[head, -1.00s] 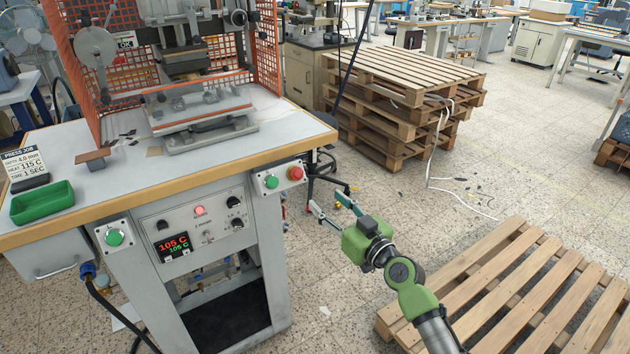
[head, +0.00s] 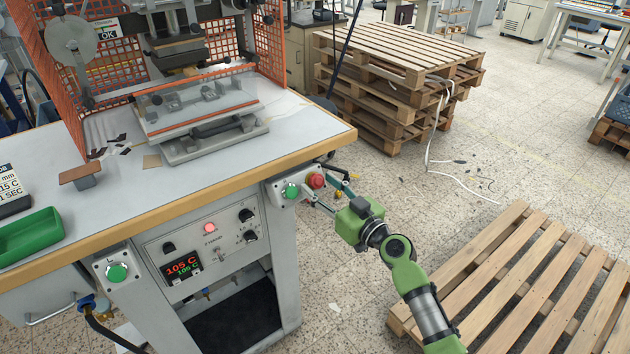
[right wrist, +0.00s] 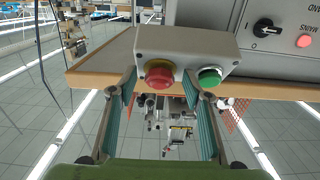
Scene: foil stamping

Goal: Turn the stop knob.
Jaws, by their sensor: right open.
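The stop knob (head: 316,181) is a red mushroom knob on a yellow ring. It sits on a grey control box (head: 278,200) at the right front corner of the press table, beside a green button (head: 291,190). My right gripper (head: 320,193) is open and empty, its fingers pointing at the box close to the knob. In the right wrist view the knob (right wrist: 159,76) shows between the two fingers, nearer the left one, with the green button (right wrist: 209,77) near the right fingertip. I cannot tell whether a finger touches the box. My left gripper is out of view.
The press table (head: 215,190) has a wooden front edge above the box. A panel with a display (head: 181,265) is on its front. Stacked pallets (head: 390,70) stand behind, and a pallet (head: 520,290) lies on the floor at right.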

